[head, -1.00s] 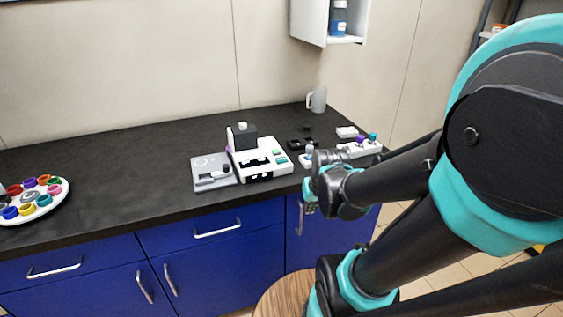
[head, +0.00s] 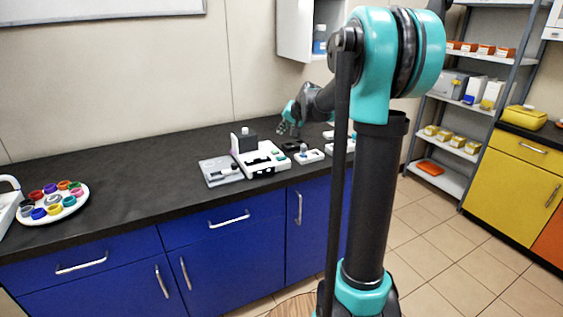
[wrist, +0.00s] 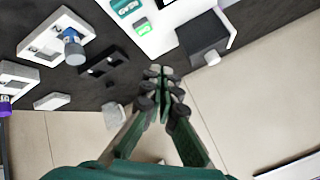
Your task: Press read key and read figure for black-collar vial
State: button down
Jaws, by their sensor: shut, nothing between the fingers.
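A white bench instrument (head: 268,162) with a dark block (head: 243,144) stands on the black counter. In the wrist view the instrument (wrist: 165,22) shows a teal key (wrist: 125,5) and a bright green key (wrist: 142,27); no figure is legible. A small white piece (wrist: 212,58) projects from the dark block. My gripper (wrist: 160,72) is shut and empty, apart from the instrument; in the head view it (head: 287,128) is above the counter behind the instrument. A vial with blue and grey parts (wrist: 73,47) stands in a white holder. I cannot tell which vial has a black collar.
A black holder (wrist: 103,65) lies between the white holder and instrument. A purple vial (wrist: 5,102) is at the wrist view's left edge. A grey device (head: 221,171) sits left of the instrument. A round tray of coloured cups (head: 80,203) is far left. The counter between is clear.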

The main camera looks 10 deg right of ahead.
aim_at(282, 157)
jog(key=shift+f, duration=0.1)
dwell(0.3)
jog(key=shift+f, duration=4.3)
jog(key=shift+f, duration=0.15)
jog(key=shift+f, duration=0.25)
jog(key=shift+f, duration=0.45)
jog(key=shift+r, duration=0.85)
jog(key=shift+r, duration=2.55)
